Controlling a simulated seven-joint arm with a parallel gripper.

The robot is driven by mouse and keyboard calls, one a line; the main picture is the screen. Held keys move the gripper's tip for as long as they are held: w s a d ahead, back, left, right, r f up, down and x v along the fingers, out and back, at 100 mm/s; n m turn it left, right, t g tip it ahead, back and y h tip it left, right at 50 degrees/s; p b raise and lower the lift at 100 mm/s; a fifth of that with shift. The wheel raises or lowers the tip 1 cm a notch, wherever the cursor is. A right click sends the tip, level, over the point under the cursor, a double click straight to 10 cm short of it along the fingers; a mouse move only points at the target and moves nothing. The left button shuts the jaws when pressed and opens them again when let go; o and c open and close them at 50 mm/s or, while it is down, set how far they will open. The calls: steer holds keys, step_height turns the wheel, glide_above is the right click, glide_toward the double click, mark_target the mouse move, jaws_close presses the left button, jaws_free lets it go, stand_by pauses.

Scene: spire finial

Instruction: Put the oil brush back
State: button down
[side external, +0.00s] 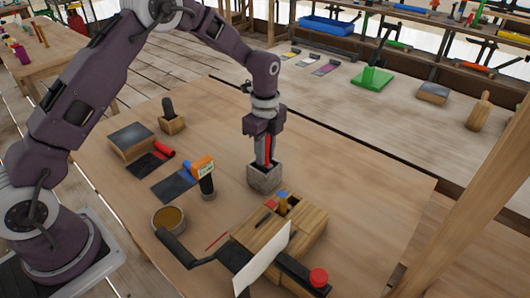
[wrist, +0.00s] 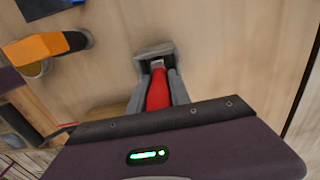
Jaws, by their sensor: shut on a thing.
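My gripper (side external: 265,150) is shut on the red handle of the oil brush (side external: 268,143). The brush is upright, with its lower end in or just over the mouth of a square grey stone-like holder (side external: 265,179). In the wrist view the red brush handle (wrist: 158,90) lies between my two grey fingers (wrist: 157,88), and its far end reaches the grey holder (wrist: 153,50). The brush's lower tip is hidden by the holder, so I cannot tell how deep it sits.
An orange-topped device (side external: 204,172) stands left of the holder. A wooden block (side external: 306,228) with slots and a clamp with a red knob (side external: 319,277) stand in front. A round tin (side external: 168,219) is at the front left. The table right of the holder is clear.

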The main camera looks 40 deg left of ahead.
steer(key=shift+f, duration=0.15)
steer(key=c, duration=1.2)
jaws_free()
